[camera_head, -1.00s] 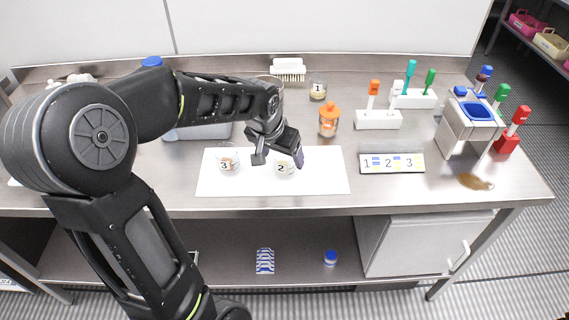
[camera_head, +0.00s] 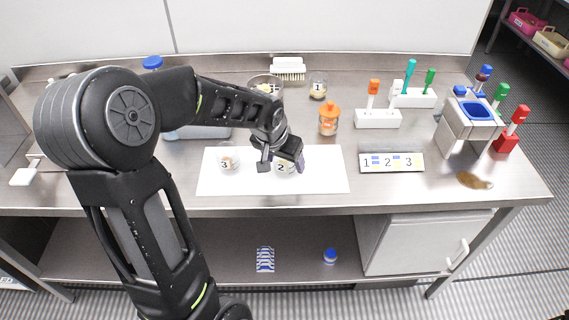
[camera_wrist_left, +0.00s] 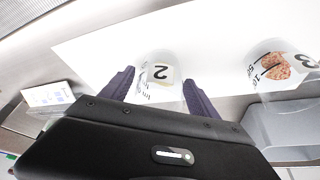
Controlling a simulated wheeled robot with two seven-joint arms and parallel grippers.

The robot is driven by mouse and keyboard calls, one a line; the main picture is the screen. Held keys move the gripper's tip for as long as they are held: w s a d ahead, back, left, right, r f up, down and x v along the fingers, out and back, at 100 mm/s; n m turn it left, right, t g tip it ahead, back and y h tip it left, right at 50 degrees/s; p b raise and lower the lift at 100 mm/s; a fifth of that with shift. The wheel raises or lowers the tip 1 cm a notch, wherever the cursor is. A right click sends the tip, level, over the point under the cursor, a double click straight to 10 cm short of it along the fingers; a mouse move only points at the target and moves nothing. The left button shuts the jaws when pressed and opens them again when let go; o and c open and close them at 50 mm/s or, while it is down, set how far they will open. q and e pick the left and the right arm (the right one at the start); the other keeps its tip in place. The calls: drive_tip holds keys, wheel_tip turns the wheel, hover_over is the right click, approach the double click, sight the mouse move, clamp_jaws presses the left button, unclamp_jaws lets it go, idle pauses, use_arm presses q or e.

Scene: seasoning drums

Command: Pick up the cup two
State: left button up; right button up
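Cup two (camera_head: 282,168) is a clear cup with a label "2" on the white mat (camera_head: 325,180). In the left wrist view, cup two (camera_wrist_left: 160,78) stands between the fingertips of my left gripper (camera_wrist_left: 160,85), whose fingers are spread to either side of it with gaps. In the head view my left gripper (camera_head: 282,164) is low at the cup and partly covers it. Cup three (camera_head: 228,162), with brown contents, stands to the left on the same mat; it also shows in the left wrist view (camera_wrist_left: 282,68). My right gripper is not in view.
Cup one (camera_head: 318,88) stands behind near a brush (camera_head: 289,68). An orange-lidded jar (camera_head: 329,120) and a white holder (camera_head: 378,119) are behind the mat. A numbered board (camera_head: 391,162) lies to its right. A brown spill (camera_head: 474,181) is near the right edge.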

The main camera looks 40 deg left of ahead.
use_arm(q)
drive_tip(key=c, duration=1.2)
drive_tip(key=shift+c, duration=0.2)
wheel_tip(320, 180, up, 10)
drive_tip(key=shift+b, duration=0.35)
